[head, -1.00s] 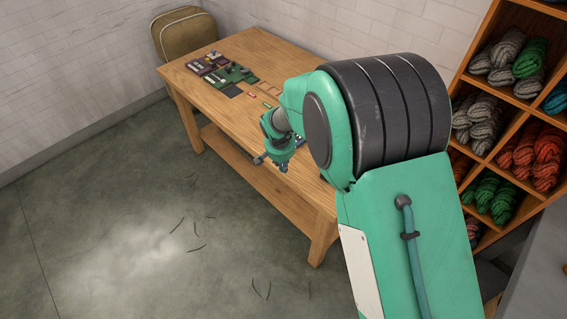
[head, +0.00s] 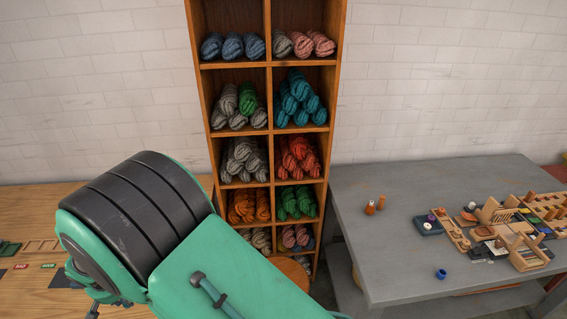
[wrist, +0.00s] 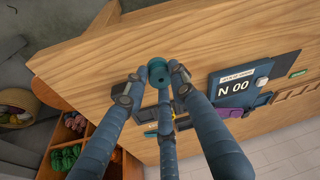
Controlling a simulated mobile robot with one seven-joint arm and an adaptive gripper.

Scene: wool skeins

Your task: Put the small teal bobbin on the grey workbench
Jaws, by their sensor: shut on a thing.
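The small teal bobbin (wrist: 158,72) is between the fingertips of my gripper (wrist: 156,78) in the wrist view. My gripper is shut on it, above the wooden table (wrist: 95,55). I cannot tell the gap between bobbin and table. In the head view my arm hides the bobbin and most of my gripper at the lower left. The grey workbench (head: 385,265) stands at the right of the head view, beyond the shelf.
A tall wooden shelf (head: 269,130) of wool skeins stands between the wooden table and the workbench.

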